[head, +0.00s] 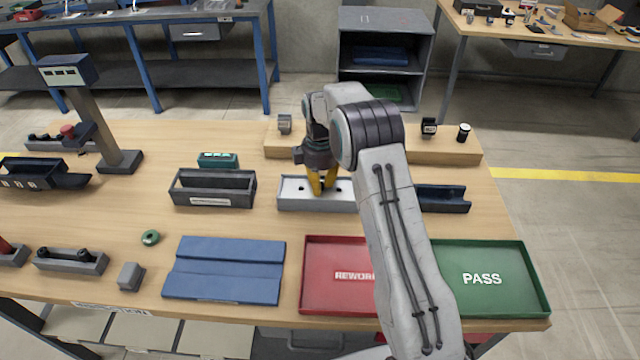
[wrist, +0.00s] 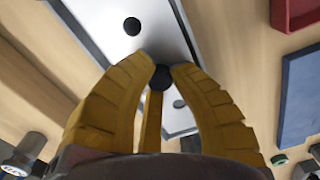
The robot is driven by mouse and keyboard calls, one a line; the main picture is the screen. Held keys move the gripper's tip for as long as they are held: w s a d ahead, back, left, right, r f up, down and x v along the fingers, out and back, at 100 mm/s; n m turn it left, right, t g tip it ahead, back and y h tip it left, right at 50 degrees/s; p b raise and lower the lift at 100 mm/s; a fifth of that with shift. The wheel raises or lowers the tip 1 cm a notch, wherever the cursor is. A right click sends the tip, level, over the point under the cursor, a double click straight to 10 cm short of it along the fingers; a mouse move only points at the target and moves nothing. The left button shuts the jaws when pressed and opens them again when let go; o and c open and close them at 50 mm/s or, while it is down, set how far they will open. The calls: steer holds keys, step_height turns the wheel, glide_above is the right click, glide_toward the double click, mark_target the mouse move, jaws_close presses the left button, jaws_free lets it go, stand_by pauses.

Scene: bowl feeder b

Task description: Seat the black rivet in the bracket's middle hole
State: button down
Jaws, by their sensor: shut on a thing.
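The bracket (head: 296,204) is a pale metal channel lying near the middle of the bench, partly hidden by my arm. In the wrist view its flat face (wrist: 98,18) shows a dark hole on either side of my fingertips. My gripper (head: 322,190) points down over the bracket's middle with its yellow fingers closed. In the wrist view the fingertips (wrist: 161,68) pinch the black rivet (wrist: 160,78), whose dark round end shows between them. The rivet lines up between the two visible holes. The middle hole is hidden, and I cannot tell whether the rivet is in it or above it.
A dark bin (head: 212,205) stands left of the bracket and a dark cradle (head: 443,200) right. In front are a blue mat (head: 225,270), a red REWORK tray (head: 318,306) and a green PASS tray (head: 492,308). A wooden ledge (head: 462,152) lies behind.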

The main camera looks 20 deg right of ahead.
steer(key=c, duration=1.1)
jaws_free()
steer(key=shift+f, duration=0.1)
step_height(320, 180, up, 12)
steer(key=shift+w+r, duration=0.1)
